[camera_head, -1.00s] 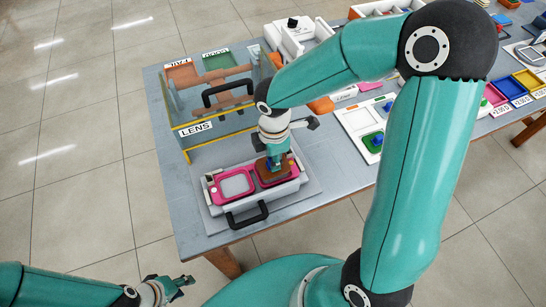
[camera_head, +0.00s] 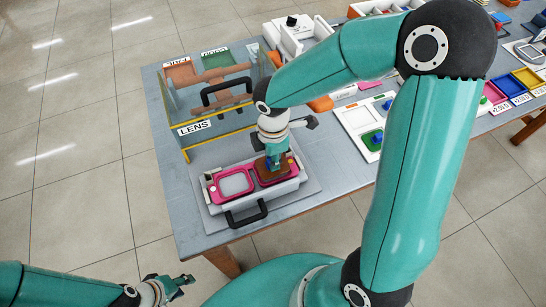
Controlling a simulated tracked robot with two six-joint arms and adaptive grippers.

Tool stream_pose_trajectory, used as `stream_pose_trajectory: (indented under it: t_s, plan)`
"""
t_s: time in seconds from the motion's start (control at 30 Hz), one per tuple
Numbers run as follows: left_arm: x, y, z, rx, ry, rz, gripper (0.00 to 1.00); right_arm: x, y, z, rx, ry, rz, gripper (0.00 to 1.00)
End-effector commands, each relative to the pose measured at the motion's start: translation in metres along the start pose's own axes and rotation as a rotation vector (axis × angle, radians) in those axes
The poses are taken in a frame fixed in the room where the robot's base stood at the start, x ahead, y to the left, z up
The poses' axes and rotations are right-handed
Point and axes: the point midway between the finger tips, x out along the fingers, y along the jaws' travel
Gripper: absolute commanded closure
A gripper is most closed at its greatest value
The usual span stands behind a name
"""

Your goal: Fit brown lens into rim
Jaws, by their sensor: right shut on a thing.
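The pink eyeglass frame (camera_head: 216,199) lies in a white holder on the grey table; its left rim opening is empty. The brown lens (camera_head: 283,177) is at the frame's right rim, flat and partly hidden by my gripper. I cannot tell whether it is seated in the rim or just above it. My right gripper (camera_head: 274,163) points down over that rim, shut on the brown lens or on a handle on it. My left gripper (camera_head: 185,283) is empty, low at the left, away from the table; its finger gap is unclear.
A black handle (camera_head: 246,215) sticks out from the holder's front. Behind it stands a clear-walled rack with a yellow edge and a LENS label (camera_head: 194,127). A white tray (camera_head: 354,122) with coloured pieces lies to the right. Floor is clear at the left.

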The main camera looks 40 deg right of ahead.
Motion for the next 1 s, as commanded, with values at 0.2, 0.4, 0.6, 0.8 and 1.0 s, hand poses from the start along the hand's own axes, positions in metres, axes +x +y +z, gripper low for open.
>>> stream_pose_trajectory:
  t_s: [0.2,0.4,0.6,0.8,1.0]
  plan:
    - [0.0000,0.0000,0.0000,0.000,0.000,0.000,0.60,0.0000,0.0004,-0.0003,-0.001,0.000,0.000,1.00]
    - [0.0002,-0.0001,0.0000,0.000,0.000,0.000,0.60,0.0003,0.0004,-0.0004,-0.001,0.000,0.000,1.00]
    - [0.0022,-0.0008,0.0000,0.000,0.000,0.000,0.60,0.0027,0.0003,-0.0003,-0.001,0.000,0.000,1.00]
    - [0.0048,-0.0017,0.0000,0.000,0.000,0.000,0.60,0.0059,0.0002,-0.0001,-0.001,0.000,0.000,1.00]
    - [0.0059,-0.0021,-0.0001,0.000,0.000,0.000,0.60,0.0073,0.0002,0.0000,-0.001,0.000,0.000,1.00]
